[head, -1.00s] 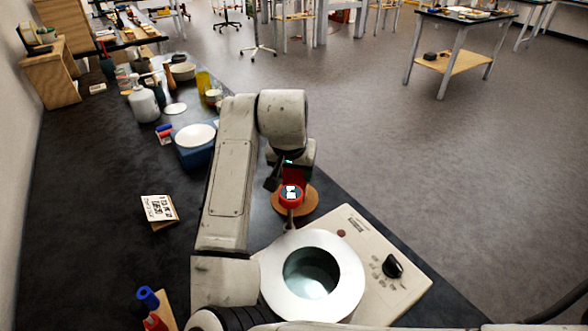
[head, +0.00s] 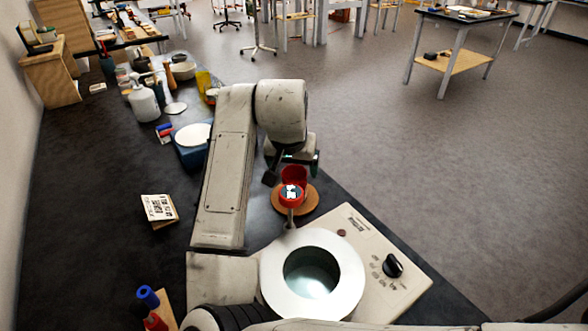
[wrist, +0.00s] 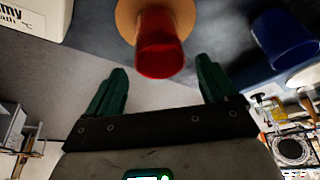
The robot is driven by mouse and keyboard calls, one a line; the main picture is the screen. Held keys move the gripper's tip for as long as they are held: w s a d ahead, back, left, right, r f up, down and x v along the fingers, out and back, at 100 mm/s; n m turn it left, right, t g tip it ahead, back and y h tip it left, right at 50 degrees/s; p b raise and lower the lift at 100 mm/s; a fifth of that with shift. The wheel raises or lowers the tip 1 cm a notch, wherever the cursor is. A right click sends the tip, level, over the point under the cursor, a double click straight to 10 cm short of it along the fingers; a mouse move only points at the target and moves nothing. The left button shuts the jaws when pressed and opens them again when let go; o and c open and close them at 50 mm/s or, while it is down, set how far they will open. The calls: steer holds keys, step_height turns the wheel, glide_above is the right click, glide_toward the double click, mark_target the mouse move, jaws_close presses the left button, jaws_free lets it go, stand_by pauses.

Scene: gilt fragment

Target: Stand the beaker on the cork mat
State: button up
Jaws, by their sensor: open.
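In the wrist view the beaker (wrist: 160,50) rises from the mat (wrist: 126,15), just beyond and between the spread green fingers. My gripper (wrist: 160,83) is open and empty, with a gap between its fingers and the beaker. In the head view my gripper (head: 296,164) is behind and above the beaker, partly hidden by my arm.
A white-ringed water bath (head: 346,275) with a black knob stands in front of the mat. Bottles and pots crowd the bench's far end.

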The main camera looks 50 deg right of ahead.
steer(key=v, duration=1)
stand_by(0.6)
